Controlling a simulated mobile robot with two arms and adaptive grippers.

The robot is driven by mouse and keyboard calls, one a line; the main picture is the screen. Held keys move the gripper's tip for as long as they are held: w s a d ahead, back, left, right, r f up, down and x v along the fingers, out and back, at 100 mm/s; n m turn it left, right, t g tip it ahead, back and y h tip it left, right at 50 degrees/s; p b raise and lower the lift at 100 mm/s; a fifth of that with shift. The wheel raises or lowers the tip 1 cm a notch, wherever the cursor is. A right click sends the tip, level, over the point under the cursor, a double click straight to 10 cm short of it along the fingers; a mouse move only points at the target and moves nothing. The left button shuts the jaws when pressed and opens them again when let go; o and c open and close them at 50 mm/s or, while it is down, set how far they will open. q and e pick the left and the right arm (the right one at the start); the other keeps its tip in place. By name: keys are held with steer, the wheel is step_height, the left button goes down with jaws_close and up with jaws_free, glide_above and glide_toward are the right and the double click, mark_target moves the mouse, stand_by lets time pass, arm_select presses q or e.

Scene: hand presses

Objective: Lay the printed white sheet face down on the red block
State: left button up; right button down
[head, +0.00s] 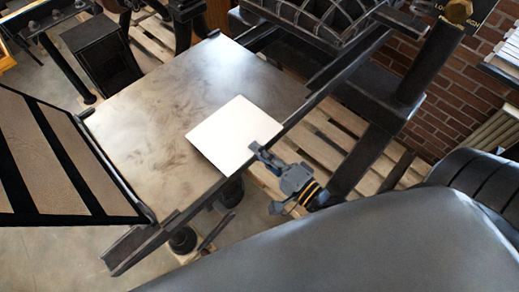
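A white sheet (232,135) lies flat or nearly flat over the right front part of the metal press bed. Its upper face looks blank, with no print to be seen. A dark line of shadow runs under its lower left edge. My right gripper (259,150) is at the sheet's right front edge, its fingertips closed over that edge. No red block shows in this view; whether one is under the sheet cannot be told. My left gripper is not in view.
The press bed (140,120) is bare to the left of and behind the sheet. A dark barred frame (60,160) stands raised at the left. Dark press ironwork (320,25) stands behind at the right. Wooden pallets (335,140) and a brick wall (455,95) lie beyond.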

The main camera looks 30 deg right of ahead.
steer(key=c, duration=1.3)
jaws_free()
steer(key=v, duration=0.6)
